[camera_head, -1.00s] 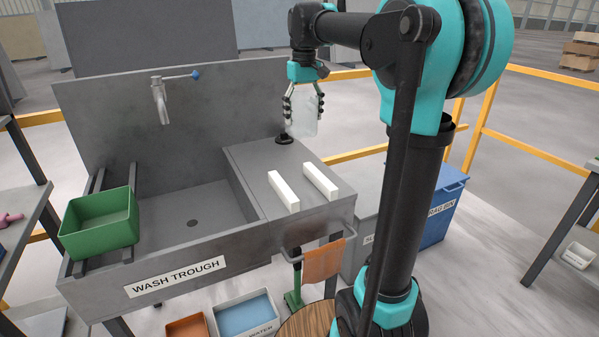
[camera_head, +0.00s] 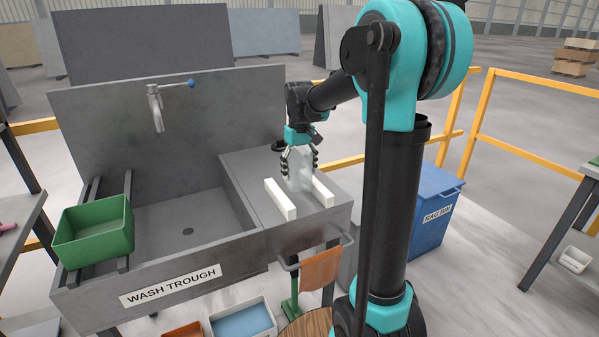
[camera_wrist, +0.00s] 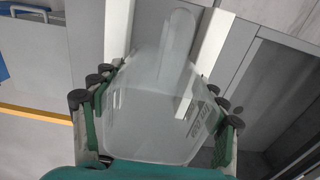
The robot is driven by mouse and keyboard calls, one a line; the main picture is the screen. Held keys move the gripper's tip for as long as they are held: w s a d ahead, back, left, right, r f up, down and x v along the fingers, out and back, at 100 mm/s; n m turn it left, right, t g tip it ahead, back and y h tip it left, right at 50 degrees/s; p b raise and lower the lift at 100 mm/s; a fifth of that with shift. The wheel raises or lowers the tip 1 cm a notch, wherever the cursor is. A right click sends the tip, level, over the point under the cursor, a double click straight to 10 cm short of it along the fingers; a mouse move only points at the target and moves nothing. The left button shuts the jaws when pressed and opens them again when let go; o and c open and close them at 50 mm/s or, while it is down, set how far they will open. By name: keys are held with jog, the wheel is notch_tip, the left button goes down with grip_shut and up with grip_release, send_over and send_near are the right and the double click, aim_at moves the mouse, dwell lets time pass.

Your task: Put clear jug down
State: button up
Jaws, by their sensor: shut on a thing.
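The clear jug (camera_head: 299,172) is upright in my gripper (camera_head: 299,165), over the grey side surface of the wash trough. In the head view it stands between two white bars, the left bar (camera_head: 280,199) and the right bar (camera_head: 322,190). I cannot tell whether its base touches the surface or bars. In the wrist view the jug (camera_wrist: 155,105) fills the middle, with the gripper's fingers (camera_wrist: 155,110) on both sides of it. The gripper is shut on the jug.
The wash trough basin (camera_head: 185,225) lies left, with a tap (camera_head: 156,105) behind it and a green tub (camera_head: 93,232) on rails. An orange cloth (camera_head: 321,268) hangs in front. A blue rag bin (camera_head: 435,208) stands right.

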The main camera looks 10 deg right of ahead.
jog(key=shift+f, duration=0.25)
jog(key=shift+f, duration=0.6)
jog(key=o, duration=1.2)
